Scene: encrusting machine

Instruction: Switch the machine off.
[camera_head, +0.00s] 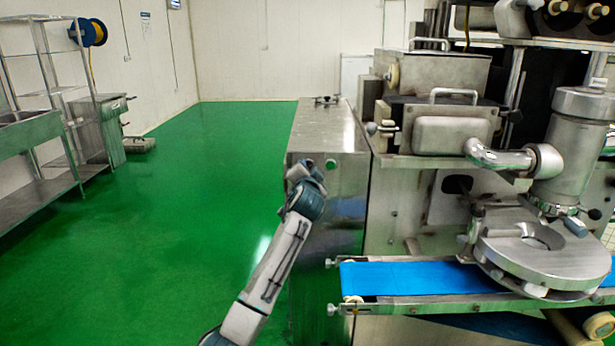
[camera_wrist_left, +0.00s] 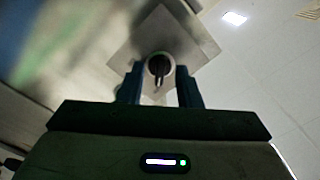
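The steel machine (camera_head: 440,130) fills the right half of the head view, with a cabinet (camera_head: 345,195) at its left side. My left gripper (camera_head: 304,170) is at the upper left edge of the cabinet front. In the left wrist view, a round switch (camera_wrist_left: 160,65) with a dark handle stands out from a square grey plate (camera_wrist_left: 188,35). My left gripper also shows there (camera_wrist_left: 160,82), its two fingers apart, one at each side of the switch. I cannot tell whether they touch it. In the head view the gripper hides the switch. My right gripper is out of view.
A blue conveyor belt (camera_head: 415,279) runs to the right of the cabinet, below a round steel head (camera_head: 535,250). A steel sink table (camera_head: 35,150) and shelf stand at the far left. The green floor (camera_head: 170,220) between is clear.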

